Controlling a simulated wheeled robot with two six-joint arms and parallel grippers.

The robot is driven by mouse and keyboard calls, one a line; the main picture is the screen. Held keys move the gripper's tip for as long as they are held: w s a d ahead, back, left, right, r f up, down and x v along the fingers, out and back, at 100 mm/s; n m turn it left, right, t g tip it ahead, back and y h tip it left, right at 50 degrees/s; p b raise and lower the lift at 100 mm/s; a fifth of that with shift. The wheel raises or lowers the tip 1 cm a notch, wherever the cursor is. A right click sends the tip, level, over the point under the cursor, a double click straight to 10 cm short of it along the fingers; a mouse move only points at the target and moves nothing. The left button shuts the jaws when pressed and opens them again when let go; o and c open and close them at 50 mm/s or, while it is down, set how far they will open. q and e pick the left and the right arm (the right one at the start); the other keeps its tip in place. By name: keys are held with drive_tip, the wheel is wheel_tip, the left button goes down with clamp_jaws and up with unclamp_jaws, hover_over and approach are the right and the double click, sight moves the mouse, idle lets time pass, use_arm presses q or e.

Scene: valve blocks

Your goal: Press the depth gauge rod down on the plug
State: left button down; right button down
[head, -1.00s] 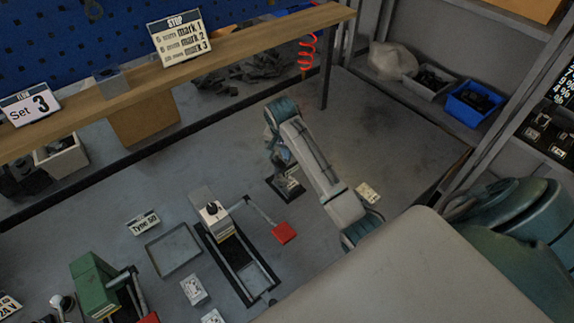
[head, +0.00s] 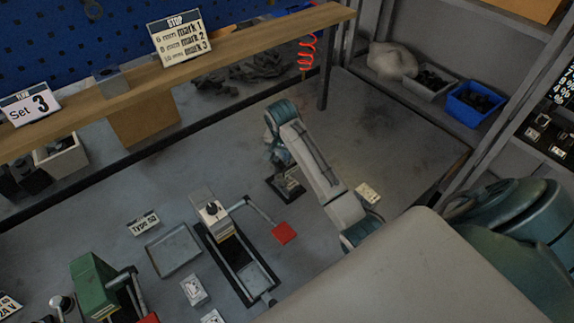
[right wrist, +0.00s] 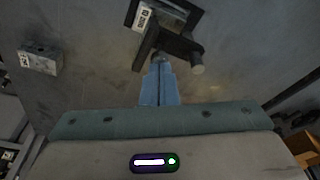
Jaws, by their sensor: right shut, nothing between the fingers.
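The depth gauge (head: 286,188) stands on the grey table beneath my right gripper. It has a dark base, and a pale label and dark upper parts show in the right wrist view (right wrist: 170,42). My right gripper (head: 289,168) is shut with nothing in it, pointing down at the gauge. Its blue fingers (right wrist: 160,85) end close to the top of the gauge's upright part. I cannot tell whether they touch. The rod and the plug are hidden or too small to make out. My left gripper is not in view.
A small labelled block (head: 367,192) lies right of the gauge. A slide fixture with a red-ended lever (head: 283,233) stands to its left, beside an empty tray (head: 174,250). A wooden shelf (head: 240,45) runs behind. The table right of the gauge is mostly clear.

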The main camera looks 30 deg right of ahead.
idle(0.5)
drive_tip(key=shift+r+p, duration=0.65)
drive_tip(key=shift+r, duration=0.7)
drive_tip(key=shift+f, duration=0.1)
